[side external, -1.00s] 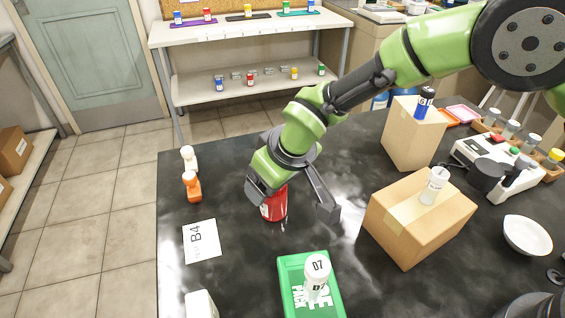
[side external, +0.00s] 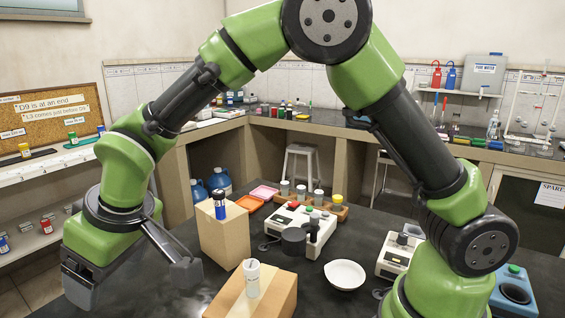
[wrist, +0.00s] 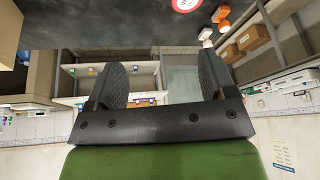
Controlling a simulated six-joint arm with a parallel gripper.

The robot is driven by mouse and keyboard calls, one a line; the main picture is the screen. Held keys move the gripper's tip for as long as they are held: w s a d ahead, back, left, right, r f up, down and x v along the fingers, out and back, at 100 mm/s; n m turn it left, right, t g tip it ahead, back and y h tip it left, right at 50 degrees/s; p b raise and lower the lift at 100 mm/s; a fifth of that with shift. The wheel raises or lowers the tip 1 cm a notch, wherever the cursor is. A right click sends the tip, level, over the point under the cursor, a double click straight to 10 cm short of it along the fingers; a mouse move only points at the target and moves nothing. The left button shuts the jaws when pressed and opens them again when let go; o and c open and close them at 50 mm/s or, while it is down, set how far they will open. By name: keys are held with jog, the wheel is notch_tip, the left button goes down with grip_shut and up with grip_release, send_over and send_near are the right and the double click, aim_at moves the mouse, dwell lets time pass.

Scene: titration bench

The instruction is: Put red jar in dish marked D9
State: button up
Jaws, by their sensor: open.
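In the side external view my gripper (side external: 130,277) is open at the lower left, its fingers wide apart and nothing seen between them. The wrist view also shows the two spread fingers (wrist: 162,82) with empty space between. A round red thing with a pale, marked face (wrist: 186,4), probably the red jar, is cut by the top edge of the wrist view, on the dark bench and apart from the fingers. The red jar is not seen in the side external view. A white dish (side external: 345,274) sits on the bench at right of centre; I see no mark on it.
A cardboard box (side external: 280,300) bears a white bottle (side external: 252,278). A taller box (side external: 222,238) bears a blue jar (side external: 220,206). Lab devices (side external: 300,226) stand behind. A board note (side external: 45,103) seems to read "D9 is at an end". Orange (wrist: 222,15) and white bottles (wrist: 206,36) stand near the bench edge.

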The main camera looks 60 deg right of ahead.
jog(key=s+d+r+m+t, duration=0.1)
jog(key=s+d+r+m, duration=0.1)
jog(key=s+d+r, duration=0.35)
jog(key=s+d+r+m, duration=0.3)
jog(key=d+r, duration=0.3)
jog(key=d, duration=0.2)
jog(key=s+d+m+t, duration=0.1)
jog(key=s+d, duration=0.3)
jog(key=s, duration=0.7)
jog(key=shift+s+d+r+m+t, duration=0.25)
jog(key=shift+s+r+m+t, duration=0.2)
jog(key=shift+m, duration=0.45)
jog(key=shift+o, duration=0.5)
jog(key=shift+s+f, duration=0.1)
jog(key=shift+s, duration=0.2)
